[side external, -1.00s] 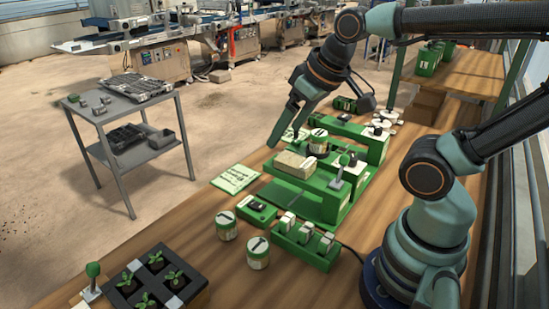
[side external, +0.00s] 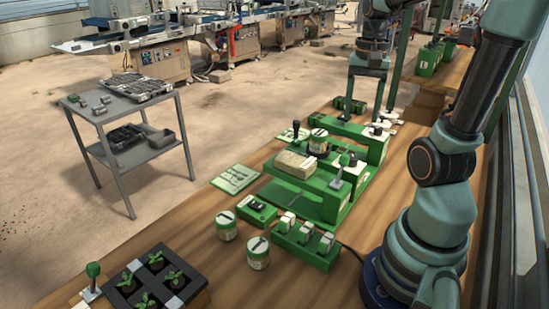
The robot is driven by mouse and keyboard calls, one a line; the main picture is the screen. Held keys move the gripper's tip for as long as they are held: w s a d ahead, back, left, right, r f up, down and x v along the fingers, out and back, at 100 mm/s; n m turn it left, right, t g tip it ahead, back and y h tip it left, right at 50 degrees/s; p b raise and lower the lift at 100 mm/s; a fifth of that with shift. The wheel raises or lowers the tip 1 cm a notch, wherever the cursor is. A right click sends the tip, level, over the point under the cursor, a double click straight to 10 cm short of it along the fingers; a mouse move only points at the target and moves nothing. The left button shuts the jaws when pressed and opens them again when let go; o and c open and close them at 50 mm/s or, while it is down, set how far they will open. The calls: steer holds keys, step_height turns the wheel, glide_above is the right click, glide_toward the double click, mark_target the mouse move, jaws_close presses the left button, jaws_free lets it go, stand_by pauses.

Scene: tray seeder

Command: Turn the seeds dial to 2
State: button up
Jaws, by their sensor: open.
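My gripper (side external: 365,106) is open and empty, pointing down over the far right end of the green seeder (side external: 372,148). Its two green fingers straddle the space just behind a group of white lobed knobs (side external: 385,124), close to them; I cannot tell whether a finger touches one. Some of these knobs have dark tops. Their lettering is too small to read, so I cannot tell which is the seeds dial or where it points.
A jar (side external: 318,142) and a tan block (side external: 294,163) sit on the seeder. A black-handled lever (side external: 296,128) stands at its far left. A green box (side external: 349,105) lies behind.

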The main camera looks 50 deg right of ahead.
mark_target(353, 157)
step_height(353, 157, down, 12)
steer(key=shift+r, duration=0.1)
stand_by(0.4)
jaws_close()
